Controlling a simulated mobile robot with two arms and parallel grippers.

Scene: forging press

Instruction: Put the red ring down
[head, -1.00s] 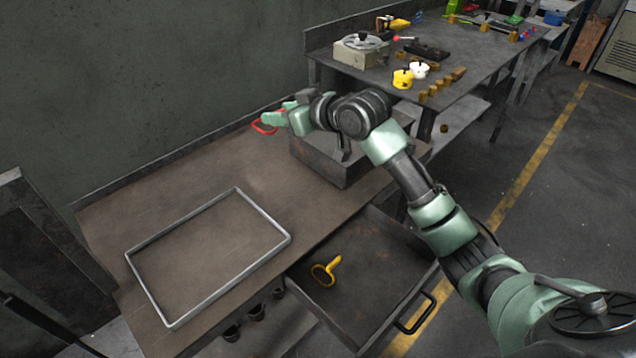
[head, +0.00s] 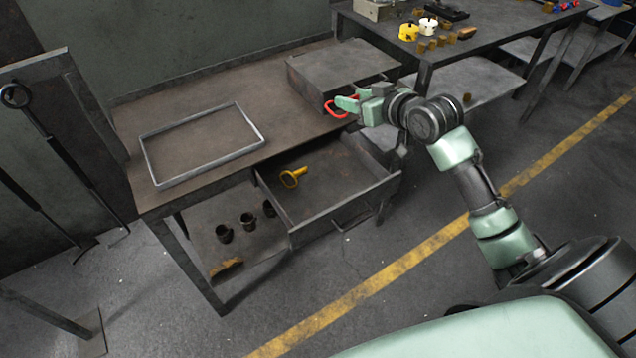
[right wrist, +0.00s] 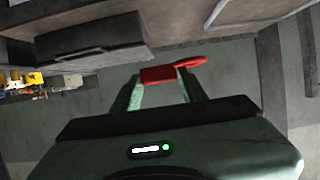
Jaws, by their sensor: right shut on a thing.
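The red ring (head: 336,108) is held by my right gripper (head: 347,104), near the front of the grey metal box on the workbench. In the right wrist view the red ring's handle (right wrist: 160,75) sits between the two fingers, with the rest of it reaching to the right. My right gripper (right wrist: 163,88) is shut on it. I cannot tell how far above the bench or drawer the ring is. My left gripper is not in view.
A metal frame (head: 262,140) lies on the workbench (head: 215,98). The grey box (head: 330,70) stands at the bench's right. The open drawer (head: 330,190) holds a yellow ring-shaped tool (head: 292,178); much of its floor is bare. A table with small parts stands behind.

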